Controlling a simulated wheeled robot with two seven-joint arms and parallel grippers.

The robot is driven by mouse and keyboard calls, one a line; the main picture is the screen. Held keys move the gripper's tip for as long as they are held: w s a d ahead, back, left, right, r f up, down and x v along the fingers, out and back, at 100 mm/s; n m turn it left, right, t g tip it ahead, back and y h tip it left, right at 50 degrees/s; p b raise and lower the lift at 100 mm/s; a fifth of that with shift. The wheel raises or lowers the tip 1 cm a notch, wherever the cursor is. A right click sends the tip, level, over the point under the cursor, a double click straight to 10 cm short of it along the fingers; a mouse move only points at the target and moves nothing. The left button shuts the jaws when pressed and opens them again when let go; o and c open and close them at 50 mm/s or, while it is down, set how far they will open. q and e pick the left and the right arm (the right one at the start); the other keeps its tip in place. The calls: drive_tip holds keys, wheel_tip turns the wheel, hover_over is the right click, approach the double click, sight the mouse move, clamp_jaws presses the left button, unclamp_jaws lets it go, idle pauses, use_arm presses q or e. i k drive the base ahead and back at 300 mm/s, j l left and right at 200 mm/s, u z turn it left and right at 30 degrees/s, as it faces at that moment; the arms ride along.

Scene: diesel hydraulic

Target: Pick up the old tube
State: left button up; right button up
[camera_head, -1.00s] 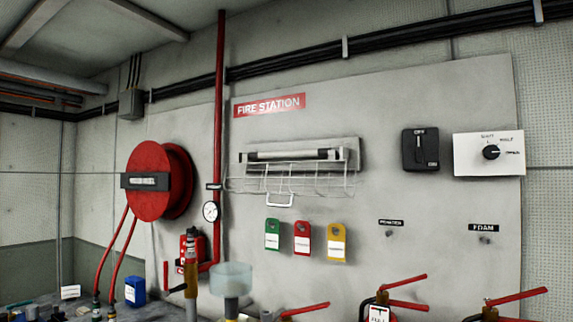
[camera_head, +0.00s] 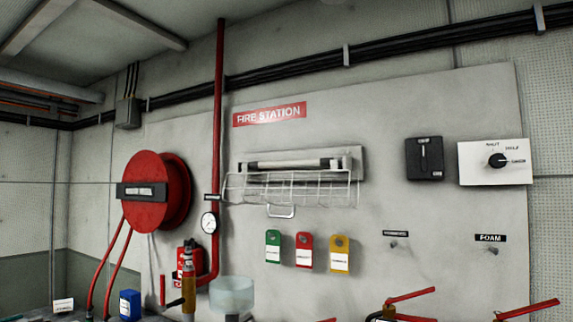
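The tube (camera_head: 290,163) is a white horizontal fluorescent tube with dark ends. It sits in a fixture on the wall panel, below the red FIRE STATION sign (camera_head: 270,114). A white wire guard (camera_head: 305,188) with a handle loop (camera_head: 281,211) hangs out from the fixture, and its upper edge lies below the tube. Neither of my grippers shows in the view, so their state cannot be seen.
A black rotary switch (camera_head: 424,159) and a white switch plate (camera_head: 496,162) are right of the fixture. Green, red and yellow tags (camera_head: 339,254) hang below it. A red hose reel (camera_head: 157,191) and red pipe (camera_head: 218,130) stand left. Fire extinguishers (camera_head: 400,306) and a translucent cup (camera_head: 232,294) are along the bottom.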

sight(302, 163)
drive_tip(key=i+j, duration=0.35)
drive_tip(key=j, duration=0.15)
drive_tip(key=i+j+z, duration=0.15)
drive_tip(key=i+j, duration=0.55)
drive_tip(key=j, duration=0.3)
drive_tip(key=i+z, duration=0.05)
